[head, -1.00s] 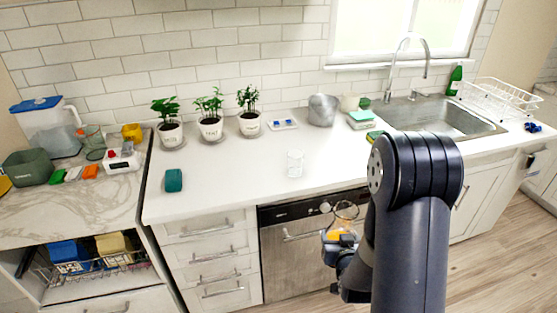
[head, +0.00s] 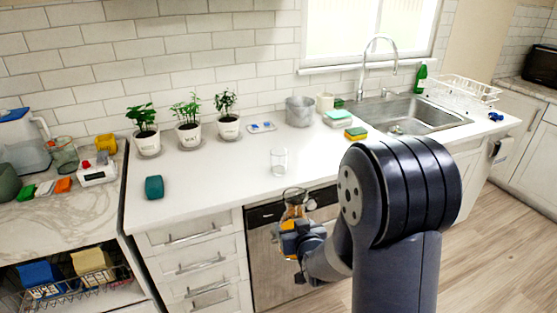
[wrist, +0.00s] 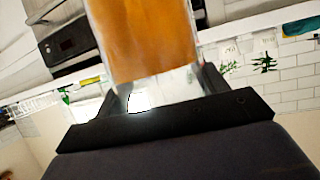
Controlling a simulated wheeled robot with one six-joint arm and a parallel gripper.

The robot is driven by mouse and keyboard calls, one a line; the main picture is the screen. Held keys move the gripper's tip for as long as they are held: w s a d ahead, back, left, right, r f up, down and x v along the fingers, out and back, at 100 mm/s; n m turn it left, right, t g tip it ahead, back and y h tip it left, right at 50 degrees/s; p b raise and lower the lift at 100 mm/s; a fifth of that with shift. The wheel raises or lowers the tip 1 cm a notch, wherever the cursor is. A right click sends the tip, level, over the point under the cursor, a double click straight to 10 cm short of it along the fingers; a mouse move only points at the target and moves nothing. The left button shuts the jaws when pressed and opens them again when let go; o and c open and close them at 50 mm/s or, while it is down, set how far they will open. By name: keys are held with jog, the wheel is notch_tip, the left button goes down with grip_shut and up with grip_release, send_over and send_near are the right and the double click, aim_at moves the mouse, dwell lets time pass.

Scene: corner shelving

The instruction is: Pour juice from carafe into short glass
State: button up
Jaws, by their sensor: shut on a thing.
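The short glass (head: 279,161) is clear and stands upright on the white counter, near its front edge. My gripper (head: 290,240) is shut on the carafe (head: 295,200), which holds orange juice, in front of the counter and dishwasher. In the head view the carafe is right of and nearer than the glass, apart from it, its rim near counter height. In the wrist view the carafe (wrist: 150,40) fills the middle between the dark fingers, with orange juice inside. My arm hides part of the gripper in the head view.
A teal block (head: 154,187) lies left on the counter (head: 210,190). Potted plants (head: 188,134) stand along the wall. A grey pot (head: 300,111), sponges (head: 356,133) and the sink (head: 415,117) are behind and right. The counter around the glass is clear.

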jog(key=s+a+r+n+y+b, duration=0.1)
jog(key=a+r+b, duration=0.5)
jog(key=b, duration=0.4)
jog(key=shift+s+r, duration=0.35)
jog(key=shift+r, duration=0.45)
jog(key=shift+s+r, duration=0.1)
jog(key=shift+r, duration=0.05)
